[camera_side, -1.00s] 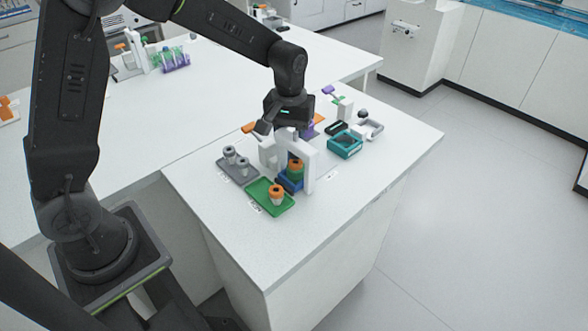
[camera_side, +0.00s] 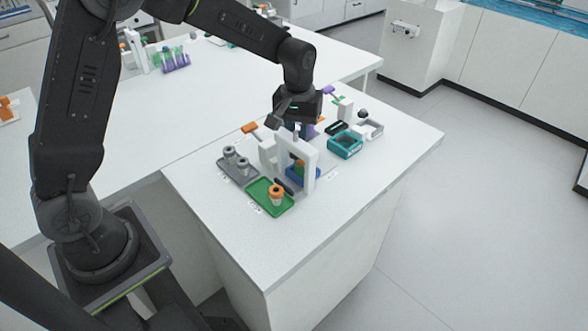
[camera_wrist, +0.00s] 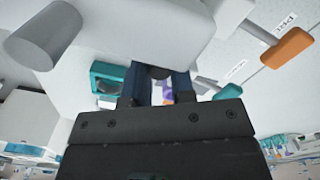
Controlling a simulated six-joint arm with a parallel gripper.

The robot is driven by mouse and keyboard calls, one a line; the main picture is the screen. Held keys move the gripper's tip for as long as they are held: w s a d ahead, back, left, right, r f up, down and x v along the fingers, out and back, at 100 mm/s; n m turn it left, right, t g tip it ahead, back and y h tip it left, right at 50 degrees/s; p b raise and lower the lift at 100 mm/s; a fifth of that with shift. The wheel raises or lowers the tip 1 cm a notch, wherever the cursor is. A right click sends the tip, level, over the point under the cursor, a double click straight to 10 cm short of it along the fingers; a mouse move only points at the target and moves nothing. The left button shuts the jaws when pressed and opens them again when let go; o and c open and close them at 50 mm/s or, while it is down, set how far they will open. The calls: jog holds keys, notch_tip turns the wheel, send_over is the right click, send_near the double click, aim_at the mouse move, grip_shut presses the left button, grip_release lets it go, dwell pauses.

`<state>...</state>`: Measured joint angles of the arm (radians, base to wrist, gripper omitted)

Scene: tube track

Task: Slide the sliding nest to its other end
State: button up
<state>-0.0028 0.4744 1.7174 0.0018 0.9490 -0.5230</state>
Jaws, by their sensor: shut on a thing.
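The blue sliding nest (camera_side: 311,174) sits under and behind the white arch (camera_side: 311,160), with an orange and green tube (camera_side: 299,166) standing in it, partly hidden by the arch. My gripper (camera_side: 303,131) is above and just behind the arch, pointing down. In the wrist view my gripper's fingers (camera_wrist: 158,88) stand on either side of a small dark round part.
A green tray (camera_side: 259,198) with an orange-capped vial lies at the front, and a grey tray (camera_side: 243,178) with grey-capped vials at the left. A teal box (camera_side: 345,147) stands to the right. An orange paddle (camera_side: 250,127) is behind the arch. The right front of the table is clear.

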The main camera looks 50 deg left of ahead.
jog(key=shift+w+d+r, duration=0.1)
jog(key=shift+w, duration=1.2)
jog(key=shift+w+d+r, duration=0.1)
jog(key=shift+w, duration=1.15)
jog(key=o, duration=0.4)
jog(key=shift+o, duration=0.7)
jog(key=shift+a+f, duration=0.1)
notch_tip(320, 180, up, 5)
jog(key=shift+s, duration=0.1)
